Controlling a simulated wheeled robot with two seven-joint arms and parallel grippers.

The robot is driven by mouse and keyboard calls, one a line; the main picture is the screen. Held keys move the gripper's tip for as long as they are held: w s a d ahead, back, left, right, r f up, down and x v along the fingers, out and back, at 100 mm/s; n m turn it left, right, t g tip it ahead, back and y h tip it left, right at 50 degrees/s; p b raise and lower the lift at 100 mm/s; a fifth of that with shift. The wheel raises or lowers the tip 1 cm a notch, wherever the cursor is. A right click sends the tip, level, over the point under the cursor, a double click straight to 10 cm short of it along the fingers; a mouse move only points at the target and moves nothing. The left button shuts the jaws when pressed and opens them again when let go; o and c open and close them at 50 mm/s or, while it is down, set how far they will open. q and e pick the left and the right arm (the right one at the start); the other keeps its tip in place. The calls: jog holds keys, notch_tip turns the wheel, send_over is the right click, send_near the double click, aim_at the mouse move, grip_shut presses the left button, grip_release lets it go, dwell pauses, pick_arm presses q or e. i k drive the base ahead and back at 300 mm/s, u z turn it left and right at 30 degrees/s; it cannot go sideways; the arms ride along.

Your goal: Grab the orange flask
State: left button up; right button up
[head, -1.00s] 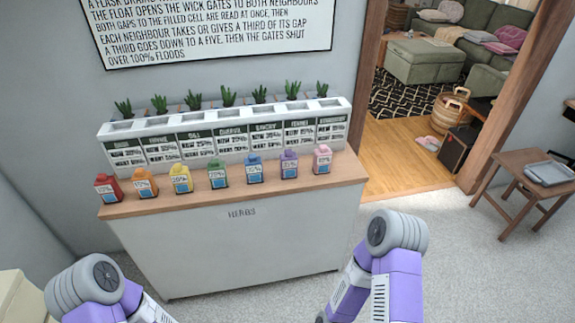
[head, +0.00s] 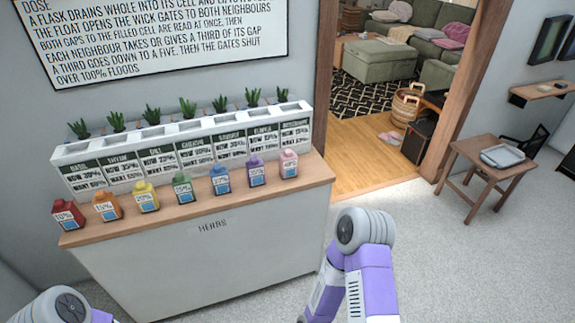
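The orange flask (head: 107,206) stands upright on the wooden top of the herb counter (head: 205,257), second from the left in a row of flasks. A red flask (head: 67,214) is on its left and a yellow flask (head: 145,197) on its right. My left arm shows only at the bottom left corner, below the counter's left end. My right arm shows at the bottom, in front of the counter's right end. Both grippers are out of the picture. Nothing touches the orange flask.
Green, blue, purple and pink flasks continue the row to the right. A white planter (head: 185,148) with labelled cells and plants stands behind them. A doorway opens at the right, with a small wooden table (head: 490,165) beside it. Carpet before the counter is free.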

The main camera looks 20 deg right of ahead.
aim_at(106, 205)
jog(key=k, duration=0.2)
jog(key=u, duration=0.9)
jog(key=i, duration=1.3)
jog(key=z, duration=0.3)
